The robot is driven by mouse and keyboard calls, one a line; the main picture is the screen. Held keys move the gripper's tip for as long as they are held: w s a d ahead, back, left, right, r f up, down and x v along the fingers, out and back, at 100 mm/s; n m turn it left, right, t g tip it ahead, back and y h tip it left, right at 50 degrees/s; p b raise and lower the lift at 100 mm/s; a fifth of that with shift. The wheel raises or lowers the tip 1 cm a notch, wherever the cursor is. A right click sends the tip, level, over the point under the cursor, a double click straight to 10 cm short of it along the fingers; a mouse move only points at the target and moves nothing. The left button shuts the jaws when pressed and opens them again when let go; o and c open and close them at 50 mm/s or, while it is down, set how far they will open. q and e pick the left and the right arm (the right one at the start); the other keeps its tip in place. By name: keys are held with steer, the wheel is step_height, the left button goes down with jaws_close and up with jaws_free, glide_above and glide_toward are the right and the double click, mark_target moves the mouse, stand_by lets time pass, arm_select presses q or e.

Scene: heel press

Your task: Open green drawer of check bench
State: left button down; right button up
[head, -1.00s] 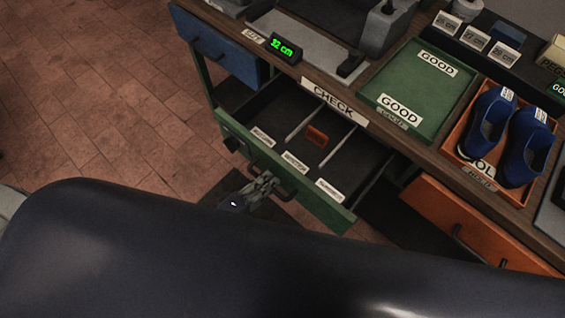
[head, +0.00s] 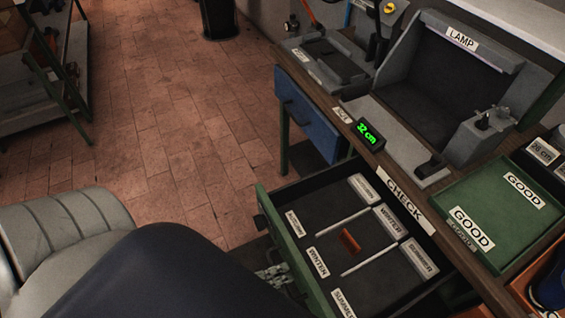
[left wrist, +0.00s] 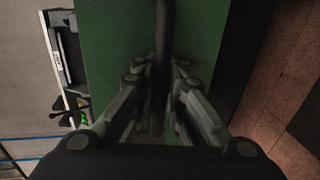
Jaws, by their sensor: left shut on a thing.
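The green drawer (head: 286,247) of the check bench (head: 408,199) stands pulled out, its inside showing. It has thin light dividers, white label cards in two rows and a small orange-brown block (head: 350,241) in the middle section. My left gripper (head: 272,275) is at the drawer's front, partly hidden by my own dark arm. In the left wrist view my left gripper (left wrist: 158,72) is shut around the dark bar handle (left wrist: 163,40), with the green front (left wrist: 115,50) behind it. My right gripper is not in view.
A blue drawer (head: 307,118) sits farther left under the bench. On top are a green GOOD tray (head: 480,238), a 32 cm display (head: 364,133) and a grey LAMP box (head: 445,75). A rack (head: 45,80) stands at far left. The tiled floor between is clear.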

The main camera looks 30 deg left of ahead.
arm_select(q)
steer(key=c, duration=1.7)
jaws_free()
steer(key=shift+o, duration=0.2)
steer(key=v, duration=1.2)
